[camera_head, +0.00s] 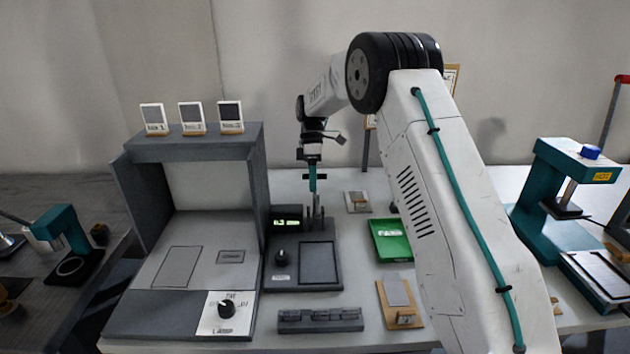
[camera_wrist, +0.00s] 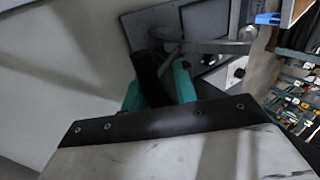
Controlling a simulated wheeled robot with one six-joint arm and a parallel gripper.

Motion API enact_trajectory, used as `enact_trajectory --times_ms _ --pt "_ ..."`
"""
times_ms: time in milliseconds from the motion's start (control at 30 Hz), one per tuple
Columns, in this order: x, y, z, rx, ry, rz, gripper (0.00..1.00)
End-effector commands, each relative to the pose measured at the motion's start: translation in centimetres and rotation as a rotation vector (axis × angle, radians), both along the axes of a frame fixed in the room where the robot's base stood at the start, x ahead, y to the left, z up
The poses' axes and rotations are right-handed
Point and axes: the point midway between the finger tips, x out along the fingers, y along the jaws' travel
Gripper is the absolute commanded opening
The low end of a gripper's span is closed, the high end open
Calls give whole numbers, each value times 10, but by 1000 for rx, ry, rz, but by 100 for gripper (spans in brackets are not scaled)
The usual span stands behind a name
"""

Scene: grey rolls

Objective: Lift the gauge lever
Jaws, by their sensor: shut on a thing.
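The gauge (camera_head: 303,262) is a dark grey unit on the white bench, with a lit green display (camera_head: 287,223), a black knob and a flat rectangular plate. A small metal post stands at its back. My gripper (camera_head: 313,190) points down at this post, with teal fingers. In the wrist view, my gripper (camera_wrist: 158,88) has its teal fingers on either side of a dark upright piece, and a grey metal lever (camera_wrist: 205,47) reaches right from there. The fingers are shut on what appears to be the gauge lever; the exact contact is partly hidden.
A grey booth (camera_head: 195,145) with three small cards on top stands left of the gauge. A green tray (camera_head: 392,240) and a wooden board (camera_head: 400,300) lie to the right. A dark slotted block (camera_head: 320,320) lies in front. A teal press (camera_head: 560,190) stands far right.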

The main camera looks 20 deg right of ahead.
Motion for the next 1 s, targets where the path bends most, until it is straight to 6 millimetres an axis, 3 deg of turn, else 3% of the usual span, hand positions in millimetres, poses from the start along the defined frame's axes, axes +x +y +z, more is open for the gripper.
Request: enact_trajectory --times_ms 300,967,1000 --pt "6 -6 -20 1 4 -4 0" --pt "6 -10 -25 0 7 -7 0" --pt "6 -10 -25 0 7 -7 38"
